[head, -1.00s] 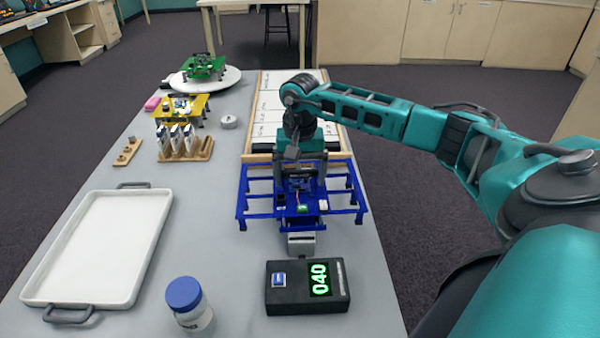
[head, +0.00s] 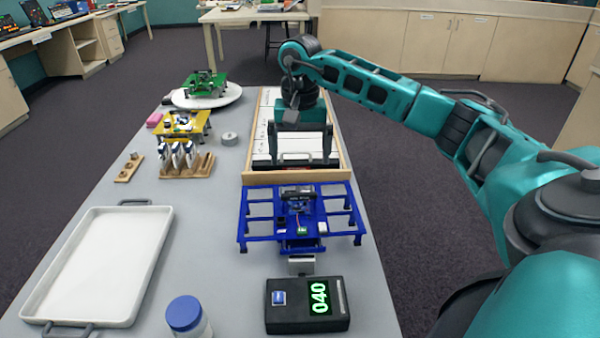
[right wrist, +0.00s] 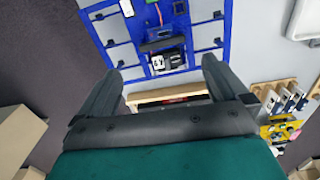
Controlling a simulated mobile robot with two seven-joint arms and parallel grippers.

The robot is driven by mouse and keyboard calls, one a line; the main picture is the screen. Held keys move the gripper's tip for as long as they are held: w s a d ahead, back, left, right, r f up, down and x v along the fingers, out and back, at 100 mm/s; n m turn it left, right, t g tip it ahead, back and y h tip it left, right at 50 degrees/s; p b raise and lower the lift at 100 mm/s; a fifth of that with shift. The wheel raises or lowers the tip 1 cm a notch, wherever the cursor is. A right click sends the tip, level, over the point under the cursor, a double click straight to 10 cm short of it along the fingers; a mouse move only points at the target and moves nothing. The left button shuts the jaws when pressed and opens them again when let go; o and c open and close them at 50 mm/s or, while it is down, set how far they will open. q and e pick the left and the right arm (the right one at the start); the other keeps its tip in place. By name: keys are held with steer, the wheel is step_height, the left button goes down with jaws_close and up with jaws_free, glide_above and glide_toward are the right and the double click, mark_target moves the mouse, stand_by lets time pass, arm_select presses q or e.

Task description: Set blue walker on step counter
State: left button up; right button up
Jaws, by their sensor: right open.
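The blue walker (head: 318,217), a flat blue frame with several legs and small electronics on top, stands on the grey table in front of the wooden-framed track. The step counter (head: 290,312), a black box with a green "040" display and a blue button, lies nearer, with a small grey block (head: 302,265) between them. Whether the walker touches that block I cannot tell. My right gripper (head: 300,160) is open and empty above the track's near end, behind the walker. The right wrist view shows the walker (right wrist: 195,60) beyond the spread fingers (right wrist: 162,85). My left gripper is out of view.
The lined track (head: 345,165) extends behind the walker. A white tray (head: 95,265) lies left, with a blue-lidded jar (head: 185,314) in front. A wooden card holder (head: 187,167), yellow walker (head: 183,122) and green walker (head: 204,84) stand farther back. Table is clear between tray and walker.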

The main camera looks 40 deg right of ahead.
step_height(320, 180, up, 2)
steer(key=shift+r, duration=0.25)
stand_by(0.5)
